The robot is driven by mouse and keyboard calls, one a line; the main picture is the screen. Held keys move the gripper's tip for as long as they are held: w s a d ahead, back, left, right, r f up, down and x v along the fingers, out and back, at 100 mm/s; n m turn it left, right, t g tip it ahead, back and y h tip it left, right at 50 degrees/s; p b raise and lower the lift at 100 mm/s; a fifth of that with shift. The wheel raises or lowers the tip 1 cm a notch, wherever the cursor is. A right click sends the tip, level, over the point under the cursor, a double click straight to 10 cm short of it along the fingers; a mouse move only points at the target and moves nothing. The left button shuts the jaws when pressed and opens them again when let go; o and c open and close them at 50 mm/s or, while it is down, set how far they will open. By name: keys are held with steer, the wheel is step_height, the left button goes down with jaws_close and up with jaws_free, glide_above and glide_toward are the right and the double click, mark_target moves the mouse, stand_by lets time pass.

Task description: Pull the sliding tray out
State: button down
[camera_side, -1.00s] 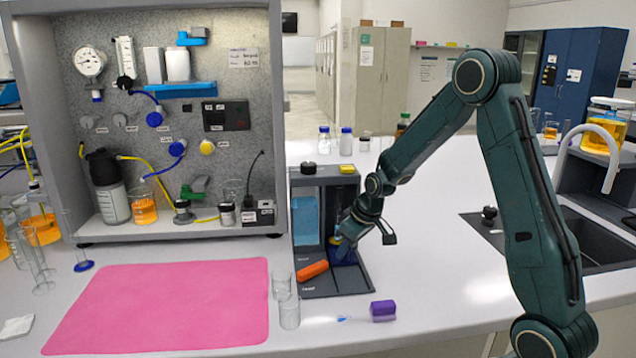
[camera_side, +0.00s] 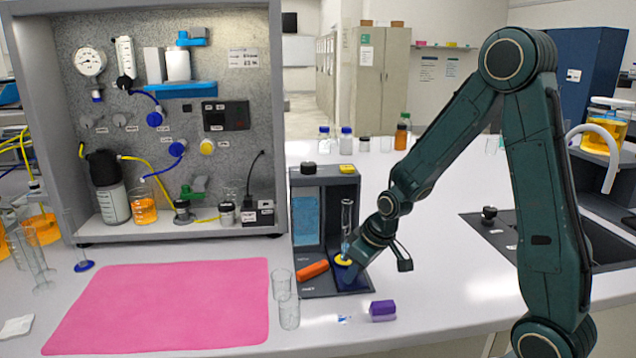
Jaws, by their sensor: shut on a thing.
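The small dark grey rig (camera_side: 325,182) stands on the bench at the centre. A clear glass cylinder (camera_side: 347,215) with a yellow foot (camera_side: 343,261) stands upright on the tray. My gripper (camera_side: 350,272) is low at the tray's front right, shut on the tray. The fingertips are small and partly merge with the tray, so the exact grip point is hard to see.
Clear beakers (camera_side: 289,312) and a purple object (camera_side: 382,310) are on the bench in front. A pink mat (camera_side: 165,305) lies to the left. The bench right of my gripper is clear up to the sink.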

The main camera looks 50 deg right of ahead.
steer(key=shift+s+a, duration=0.25)
steer(key=shift+a, duration=0.1)
steer(key=c, duration=1.2)
jaws_free()
steer(key=shift+s+a, duration=0.1)
steer(key=shift+r, duration=0.1)
steer(key=shift+s+r, duration=0.2)
steer(key=shift+r, duration=0.45)
steer(key=v, duration=1.2)
steer(key=shift+s, duration=0.2)
steer(key=shift+r, duration=0.15)
